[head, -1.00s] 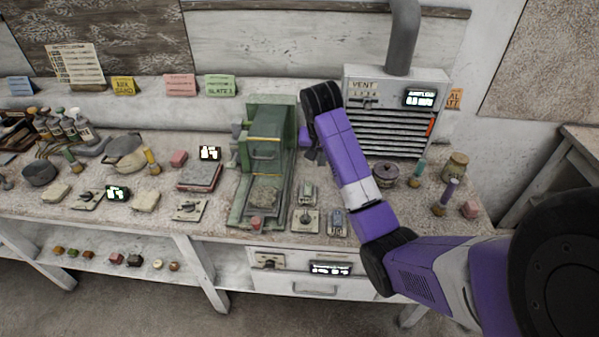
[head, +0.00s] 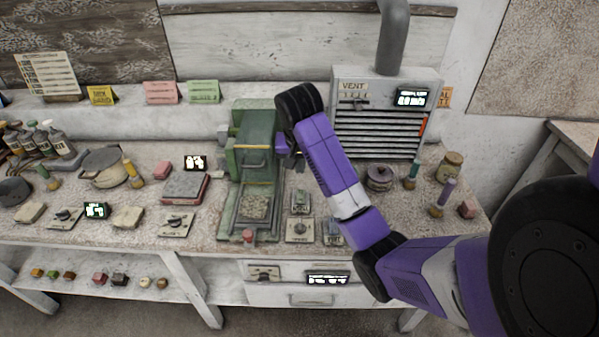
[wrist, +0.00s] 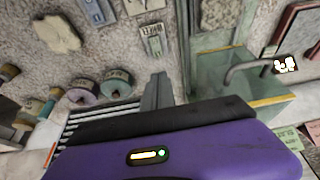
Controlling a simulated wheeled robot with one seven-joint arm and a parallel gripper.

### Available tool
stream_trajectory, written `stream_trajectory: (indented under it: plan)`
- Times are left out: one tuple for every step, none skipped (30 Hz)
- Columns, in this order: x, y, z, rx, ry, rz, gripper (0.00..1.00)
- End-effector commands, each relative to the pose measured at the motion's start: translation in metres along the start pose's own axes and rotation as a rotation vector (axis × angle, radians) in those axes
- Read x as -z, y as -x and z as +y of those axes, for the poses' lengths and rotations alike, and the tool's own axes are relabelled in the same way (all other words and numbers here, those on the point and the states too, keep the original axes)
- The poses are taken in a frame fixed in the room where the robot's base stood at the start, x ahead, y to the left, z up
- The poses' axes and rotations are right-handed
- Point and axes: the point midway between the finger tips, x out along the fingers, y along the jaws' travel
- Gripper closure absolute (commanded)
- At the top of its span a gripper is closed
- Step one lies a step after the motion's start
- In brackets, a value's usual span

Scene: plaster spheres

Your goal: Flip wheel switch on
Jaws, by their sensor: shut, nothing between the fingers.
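The wheel switch (wrist: 155,42) is a small grey plate with a lever, lettered WHEEL, in the wrist view. It appears to be the small plate (head: 300,201) just right of the green machine (head: 256,150) in the head view. I cannot tell which way its lever is set. My gripper (head: 291,153) is beside the green machine, above the bench and farther back than the switch. In the wrist view its grey fingers (wrist: 157,90) are together, with nothing between them, and apart from the switch.
Other switch plates (head: 299,231) sit in front of the wheel switch. The vent box (head: 385,115) stands behind, with a lidded pot (head: 379,178) to the right. The green machine bounds the left side.

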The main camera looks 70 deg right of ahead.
Motion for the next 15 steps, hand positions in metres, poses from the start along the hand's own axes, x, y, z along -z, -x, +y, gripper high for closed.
stream_trajectory:
  plan:
    - [-0.002,-0.012,0.000,-0.001,0.000,0.000,1.00]
    - [-0.002,-0.015,0.000,-0.001,0.000,0.000,1.00]
    - [-0.002,-0.021,0.001,-0.003,0.000,-0.002,1.00]
    - [-0.002,-0.028,0.001,-0.004,-0.001,-0.004,1.00]
    - [-0.002,-0.033,0.002,-0.003,-0.001,-0.003,1.00]
    - [-0.001,-0.040,0.001,-0.003,-0.001,-0.004,1.00]
    - [-0.001,-0.044,0.001,-0.004,0.000,-0.004,1.00]
    - [0.000,-0.050,0.002,-0.003,-0.001,-0.004,1.00]
    - [-0.001,-0.058,0.002,-0.003,-0.001,-0.004,1.00]
    - [-0.001,-0.064,0.001,-0.003,0.000,-0.004,1.00]
    - [0.000,-0.070,0.001,-0.003,-0.001,-0.004,1.00]
    - [-0.001,-0.077,0.002,-0.003,-0.002,-0.005,1.00]
    - [-0.001,-0.082,0.001,-0.003,-0.001,-0.004,1.00]
    - [-0.002,-0.087,0.001,-0.003,-0.001,-0.004,1.00]
    - [-0.003,-0.093,0.002,-0.003,-0.001,-0.004,1.00]
